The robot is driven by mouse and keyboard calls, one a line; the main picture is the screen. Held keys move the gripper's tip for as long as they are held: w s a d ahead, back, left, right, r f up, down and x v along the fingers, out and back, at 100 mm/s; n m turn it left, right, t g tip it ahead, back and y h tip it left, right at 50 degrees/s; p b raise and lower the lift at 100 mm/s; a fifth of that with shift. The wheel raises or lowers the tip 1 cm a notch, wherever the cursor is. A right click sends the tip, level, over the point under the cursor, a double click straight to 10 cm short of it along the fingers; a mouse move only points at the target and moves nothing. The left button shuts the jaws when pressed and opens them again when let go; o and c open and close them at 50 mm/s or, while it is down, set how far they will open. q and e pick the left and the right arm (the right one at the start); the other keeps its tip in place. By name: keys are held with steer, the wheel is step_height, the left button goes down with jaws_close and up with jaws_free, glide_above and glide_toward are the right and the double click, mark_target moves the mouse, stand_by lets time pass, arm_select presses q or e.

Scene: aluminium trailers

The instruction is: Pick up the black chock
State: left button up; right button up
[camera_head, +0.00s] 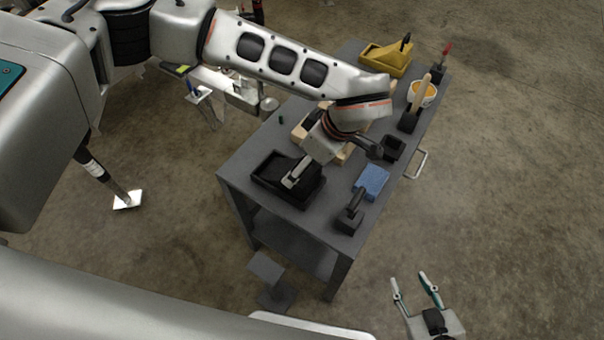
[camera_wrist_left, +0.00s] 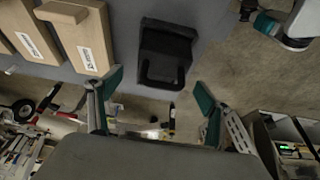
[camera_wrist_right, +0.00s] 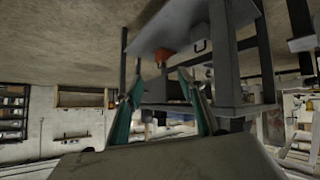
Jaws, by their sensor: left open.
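The black chock (camera_head: 270,178) lies on the near-left part of the grey table, partly covered by my left gripper (camera_head: 293,181) in the head view. In the left wrist view the chock (camera_wrist_left: 166,45) sits near the table edge, its loop-shaped part toward me. My left gripper (camera_wrist_left: 157,84) is open, its teal fingertips to either side of the chock's near end, with nothing held. Whether they touch it I cannot tell. My right gripper (camera_head: 410,280) is open and empty over the floor, right of the table. It also shows in the right wrist view (camera_wrist_right: 162,100).
The grey table (camera_head: 320,215) also carries cardboard boxes (camera_wrist_left: 92,40) beside the chock, a blue sponge (camera_head: 371,180), a black-handled brush (camera_head: 350,215), a small black container (camera_head: 393,148), a bucket (camera_head: 422,95) and a yellow tray (camera_head: 385,60).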

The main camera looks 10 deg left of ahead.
mark_target(287, 167)
arm_select(q)
steer(key=x, duration=0.3)
steer(key=b+x, duration=0.1)
steer(key=x, duration=0.2)
steer(key=shift+s+a+f, duration=0.15)
steer(key=shift+a+f, duration=0.1)
steer(key=shift+a, duration=0.05)
steer(key=shift+a+f+b, duration=0.15)
steer(key=shift+f+b, duration=0.15)
steer(key=shift+f, duration=0.15)
steer(key=c, duration=1.7)
steer(key=shift+o, duration=0.2)
arm_select(e)
steer(key=shift+w+a, duration=0.3)
steer(key=shift+a, duration=0.05)
steer(key=shift+r, duration=0.1)
